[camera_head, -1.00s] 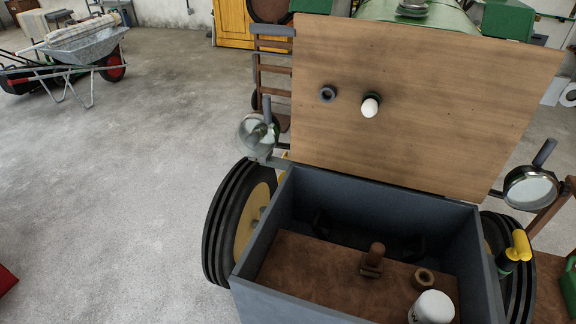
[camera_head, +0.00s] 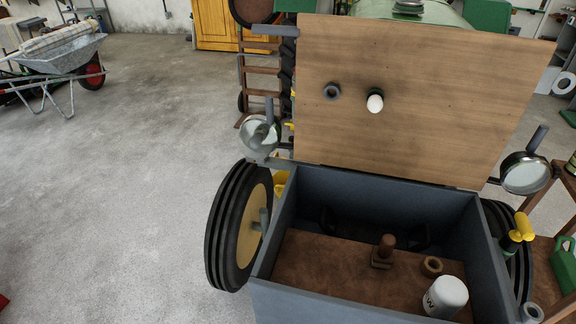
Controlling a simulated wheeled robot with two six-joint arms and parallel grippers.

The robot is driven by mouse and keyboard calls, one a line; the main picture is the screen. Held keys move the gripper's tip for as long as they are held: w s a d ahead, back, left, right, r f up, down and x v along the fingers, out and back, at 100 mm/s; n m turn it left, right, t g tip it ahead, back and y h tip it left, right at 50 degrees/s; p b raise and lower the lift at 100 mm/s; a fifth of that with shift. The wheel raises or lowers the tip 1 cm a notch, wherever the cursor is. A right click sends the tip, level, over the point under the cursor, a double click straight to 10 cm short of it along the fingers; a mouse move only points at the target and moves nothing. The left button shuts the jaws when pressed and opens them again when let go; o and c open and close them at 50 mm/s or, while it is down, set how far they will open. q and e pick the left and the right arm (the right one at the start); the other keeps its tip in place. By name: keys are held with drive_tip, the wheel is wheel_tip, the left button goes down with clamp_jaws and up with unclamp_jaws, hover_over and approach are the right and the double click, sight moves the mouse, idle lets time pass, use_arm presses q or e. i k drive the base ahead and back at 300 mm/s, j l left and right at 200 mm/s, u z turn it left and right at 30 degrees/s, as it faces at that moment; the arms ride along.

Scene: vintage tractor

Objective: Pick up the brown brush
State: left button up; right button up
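I cannot make out a clear brown brush in the head view. The closest brown thing is a short, rust-brown piece (camera_head: 384,250) with a round upright stem on a blocky base. It stands on the brown floor of an open grey-blue box (camera_head: 370,188). A brown ring (camera_head: 431,266) and a white cylinder with dark lettering (camera_head: 446,297) are beside it to the right. Neither of my grippers is in view.
A wooden board (camera_head: 420,60) behind the box carries a dark ring (camera_head: 333,91) and a white bulb-like piece (camera_head: 375,102). Round lamps (camera_head: 258,136) (camera_head: 526,173) and black tyres flank the box. A wheelbarrow (camera_head: 60,58) stands far left. The concrete floor at left is open.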

sight(383, 254)
drive_tip(key=k+l+u, duration=0.3)
drive_tip(key=k, duration=0.2)
drive_tip(key=k+u, duration=0.25)
drive_tip(key=k, duration=0.25)
